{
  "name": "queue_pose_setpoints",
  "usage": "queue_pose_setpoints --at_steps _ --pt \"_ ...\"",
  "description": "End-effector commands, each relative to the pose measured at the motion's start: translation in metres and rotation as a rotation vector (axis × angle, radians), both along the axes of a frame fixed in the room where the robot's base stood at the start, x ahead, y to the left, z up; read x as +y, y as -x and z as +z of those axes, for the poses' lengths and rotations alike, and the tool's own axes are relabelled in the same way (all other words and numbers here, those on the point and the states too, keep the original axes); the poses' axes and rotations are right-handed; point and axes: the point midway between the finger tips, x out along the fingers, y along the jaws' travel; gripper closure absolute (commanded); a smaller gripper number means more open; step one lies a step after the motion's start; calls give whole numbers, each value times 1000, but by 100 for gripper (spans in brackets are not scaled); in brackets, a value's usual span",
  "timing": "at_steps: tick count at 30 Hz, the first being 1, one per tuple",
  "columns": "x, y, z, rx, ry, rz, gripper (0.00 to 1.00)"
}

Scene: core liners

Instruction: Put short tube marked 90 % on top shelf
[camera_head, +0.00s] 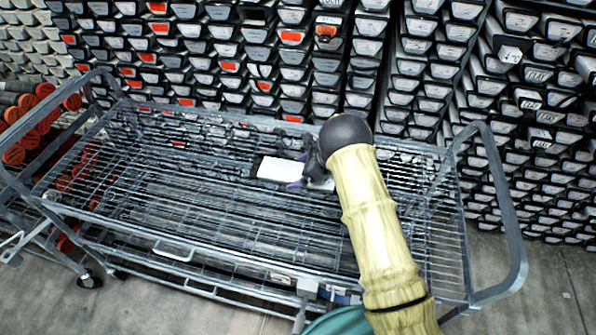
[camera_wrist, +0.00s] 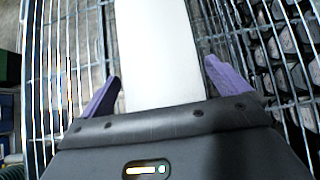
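A short white tube (camera_head: 277,168) is at the top wire shelf (camera_head: 190,215) of a metal cart, near its back. No marking on it is readable. In the wrist view the tube (camera_wrist: 158,50) runs straight up between my gripper's two purple fingers. My gripper (camera_head: 298,172) is over the tube, with one finger on each side. In the wrist view the gripper (camera_wrist: 162,72) looks open, with a narrow gap at the right finger; the left finger is very close to the tube. I cannot tell whether the tube rests on the wires. Its lower end is hidden by the gripper body.
The cart has raised end handles (camera_head: 500,210) and a lower level with orange-ended tubes (camera_head: 85,170). More orange-ended tubes (camera_head: 40,115) are at the left. Stacked core trays (camera_head: 230,50) fill the wall behind. The top shelf is otherwise bare.

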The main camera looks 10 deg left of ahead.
Motion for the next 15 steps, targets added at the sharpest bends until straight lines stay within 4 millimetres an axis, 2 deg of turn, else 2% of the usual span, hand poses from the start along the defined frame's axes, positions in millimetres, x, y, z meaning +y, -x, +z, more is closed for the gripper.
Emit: queue_pose_setpoints --at_steps 9,15 --pt "0 0 4 0 0 0 0" --pt "-19 0 19 -1 -1 -3 0"
